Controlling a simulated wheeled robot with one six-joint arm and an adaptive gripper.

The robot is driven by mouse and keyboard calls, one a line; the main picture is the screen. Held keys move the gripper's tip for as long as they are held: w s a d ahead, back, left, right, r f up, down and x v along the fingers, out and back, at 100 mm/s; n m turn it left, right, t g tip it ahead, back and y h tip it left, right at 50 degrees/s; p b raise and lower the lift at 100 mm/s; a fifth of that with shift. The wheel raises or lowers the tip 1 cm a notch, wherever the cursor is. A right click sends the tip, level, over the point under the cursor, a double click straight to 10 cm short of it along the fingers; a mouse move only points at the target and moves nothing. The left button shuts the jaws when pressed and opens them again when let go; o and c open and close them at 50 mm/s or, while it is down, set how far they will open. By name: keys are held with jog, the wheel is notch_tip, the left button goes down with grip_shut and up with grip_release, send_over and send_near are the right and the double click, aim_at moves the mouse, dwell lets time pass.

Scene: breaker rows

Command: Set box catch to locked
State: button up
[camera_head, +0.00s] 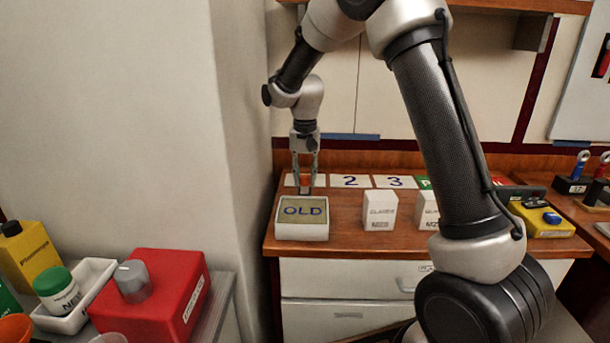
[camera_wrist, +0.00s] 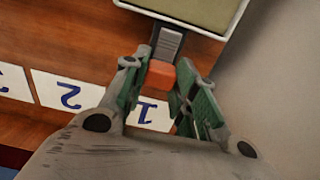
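A white box (camera_head: 302,232) with a beige panel reading "OLD" stands at the left end of the wooden counter. In the wrist view the edge of this box (camera_wrist: 212,30) shows at the top. A dark grey lever (camera_wrist: 167,42) with an orange tip (camera_wrist: 160,75) sticks out of its back side. My gripper (camera_head: 305,180) points down behind the box, and its fingers stand on either side of the orange tip, with small gaps that look open. In the wrist view my gripper (camera_wrist: 160,72) has green-padded fingers flanking the tip. No marking for locked is readable.
Cards numbered 2 (camera_head: 350,181) and 3 (camera_head: 395,182) lie behind the box. A small white box (camera_head: 380,211) stands to its right; a yellow box with a blue part (camera_head: 543,220) is farther right. A wall (camera_head: 235,130) rises close on the left. A red box (camera_head: 165,290) is at lower left.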

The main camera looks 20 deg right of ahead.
aim_at(305, 190)
grip_shut()
jog(key=shift+s+a, duration=0.25)
jog(key=shift+s, duration=0.55)
jog(key=shift+s+a, duration=0.25)
jog(key=shift+s, duration=0.5)
jog(key=o, duration=0.9)
grip_release()
notch_tip(305, 190, up, 12)
